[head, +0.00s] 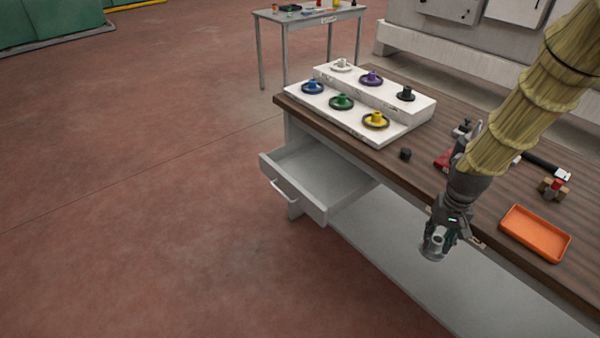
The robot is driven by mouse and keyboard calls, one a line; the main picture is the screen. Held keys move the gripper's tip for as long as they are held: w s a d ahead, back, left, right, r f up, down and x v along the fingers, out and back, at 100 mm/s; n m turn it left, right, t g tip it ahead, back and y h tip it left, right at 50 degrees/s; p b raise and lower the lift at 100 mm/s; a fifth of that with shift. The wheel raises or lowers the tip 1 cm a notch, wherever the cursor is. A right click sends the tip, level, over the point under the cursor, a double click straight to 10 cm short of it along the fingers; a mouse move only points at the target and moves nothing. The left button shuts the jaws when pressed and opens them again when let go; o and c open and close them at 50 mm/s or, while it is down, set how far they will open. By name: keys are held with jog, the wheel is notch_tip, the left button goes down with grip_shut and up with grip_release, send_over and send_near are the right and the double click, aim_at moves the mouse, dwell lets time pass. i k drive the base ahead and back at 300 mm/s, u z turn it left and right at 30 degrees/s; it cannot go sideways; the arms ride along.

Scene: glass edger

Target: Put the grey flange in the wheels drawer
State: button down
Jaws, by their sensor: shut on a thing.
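My gripper (441,236) is shut on the grey flange (434,247) and holds it in the air off the front edge of the workbench, over the lower shelf as seen from here. My fingers hide part of the flange. A grey drawer (314,208) stands pulled out under the bench's left end, to the left of my gripper. Its visible inside looks empty. I cannot read a label on it, so I cannot tell from the picture that it is the wheels drawer.
A white stepped rack (398,133) on the wooden workbench (483,180) bears several coloured flanges. An orange tray (535,233), a small black part (405,154) and a brass-coloured fitting (552,189) lie on the bench. The red floor (150,200) at left is clear.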

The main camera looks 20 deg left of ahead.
aim_at(312, 174)
jog(key=u, duration=3)
jog(key=k, duration=1)
jog(key=z, duration=1.75)
jog(key=i, duration=1.65)
